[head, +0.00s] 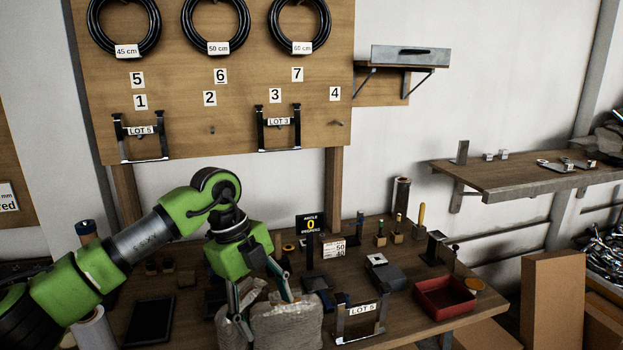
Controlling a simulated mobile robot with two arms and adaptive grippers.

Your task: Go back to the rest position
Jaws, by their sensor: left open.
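My left arm comes in from the left, green and black. My left gripper (265,306) is open, pointing down over the near part of the workbench (415,325). Its fingers are spread in front of or over a pale grey, rough block (290,328). I cannot tell whether they touch it, and nothing is clearly held between them. My right gripper is not in view.
A frame labelled LOT 5 (361,320) stands right of the block, and a red tray (445,298) farther right. A dark tablet (150,321) lies at left. Behind is a wooden board (180,100) with hung cable coils. A side shelf (520,178) is at right.

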